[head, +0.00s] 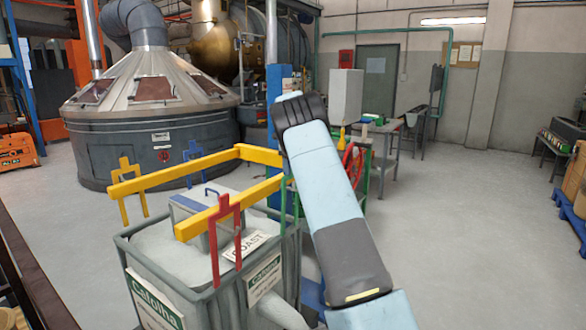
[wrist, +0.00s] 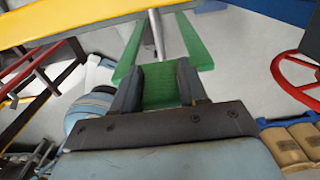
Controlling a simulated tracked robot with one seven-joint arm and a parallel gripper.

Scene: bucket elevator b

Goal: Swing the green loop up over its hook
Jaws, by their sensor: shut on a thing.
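The green loop (wrist: 130,52) is in the wrist view, with its lower bar between the fingers of my gripper (wrist: 158,84). My gripper is shut on that bar. The loop's two side bars run up the picture toward the yellow rail (wrist: 75,22). A grey metal peg (wrist: 156,35), apparently the hook, shows between the side bars below the rail. I cannot tell whether loop and peg touch. In the head view only a sliver of the green loop (head: 284,196) shows beside my arm; my fingers are hidden there.
A red loop (head: 215,240) and a blue loop (head: 131,178) are on the yellow frame (head: 205,162) above a grey bin (head: 205,308). A red handwheel (head: 350,163) stands right of my arm and also shows in the wrist view (wrist: 286,80). Open floor lies right.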

